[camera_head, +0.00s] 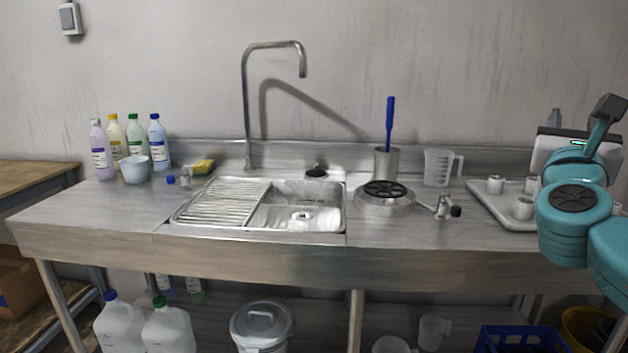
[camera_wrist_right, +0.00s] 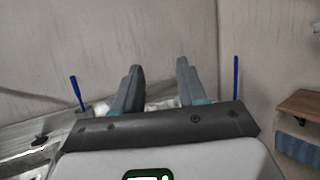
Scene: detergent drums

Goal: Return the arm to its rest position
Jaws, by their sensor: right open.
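My right arm (camera_head: 575,210), teal with dark joints, comes in at the right edge of the head view. My right gripper (camera_head: 554,117) is raised in front of the tray at the counter's right end, with its fingers pointing toward the wall. Its body partly hides the fingers there. In the right wrist view, the two grey fingers (camera_wrist_right: 159,78) stand apart with nothing between them, so the gripper is open and empty. My left arm and gripper are not in view.
The steel counter (camera_head: 110,215) holds bottles (camera_head: 133,139), a sink (camera_head: 270,207), a burner (camera_head: 384,199), a beaker (camera_head: 438,166) and a tray (camera_head: 487,204) with white cups close by my right arm. A tall tap (camera_head: 246,105) rises behind the sink. Jugs (camera_head: 168,330) stand below.

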